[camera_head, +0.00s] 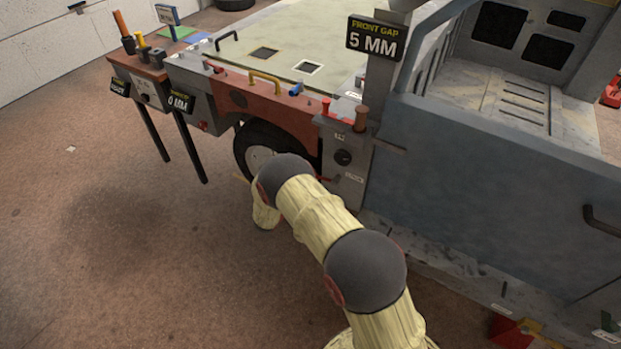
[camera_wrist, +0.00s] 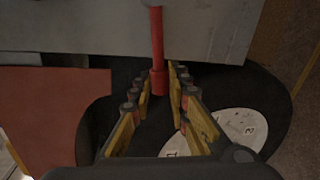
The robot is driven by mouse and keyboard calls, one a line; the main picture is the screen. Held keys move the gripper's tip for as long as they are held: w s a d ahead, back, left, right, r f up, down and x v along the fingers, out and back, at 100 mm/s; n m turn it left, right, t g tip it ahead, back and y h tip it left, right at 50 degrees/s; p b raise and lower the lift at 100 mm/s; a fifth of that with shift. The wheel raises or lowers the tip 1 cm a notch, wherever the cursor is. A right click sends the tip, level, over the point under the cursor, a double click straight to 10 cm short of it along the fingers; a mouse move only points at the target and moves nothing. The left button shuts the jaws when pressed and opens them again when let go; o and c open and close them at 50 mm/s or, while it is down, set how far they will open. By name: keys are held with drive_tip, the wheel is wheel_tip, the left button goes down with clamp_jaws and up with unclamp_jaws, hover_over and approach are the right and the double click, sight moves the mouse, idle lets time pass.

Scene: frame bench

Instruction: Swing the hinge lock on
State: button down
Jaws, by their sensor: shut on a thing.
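A grey hinge post (camera_head: 343,140) with a round black knob (camera_head: 343,157) stands at the front corner of the vehicle frame in the head view. A small label, seemingly reading LOCK (camera_head: 354,178), is low on it. A red lever with a thicker end (camera_wrist: 158,82) hangs from a grey panel (camera_wrist: 200,30) in the wrist view. My gripper (camera_wrist: 161,78) is shut on the thick end of this lever, one finger on each side. In the head view my arm hides the gripper, and the lever's grip cannot be seen.
A dark tyre with a pale hub (camera_wrist: 225,132) lies close behind my fingers. A red-brown panel (camera_wrist: 50,115) is at the left. The blue-grey side panel (camera_head: 480,190) stands right of my arm. The floor (camera_head: 110,240) at the left is open.

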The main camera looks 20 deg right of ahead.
drive_tip(key=c, duration=1.7)
unclamp_jaws()
drive_tip(key=shift+c, duration=0.2)
drive_tip(key=shift+o, duration=0.3)
drive_tip(key=v, duration=1.2)
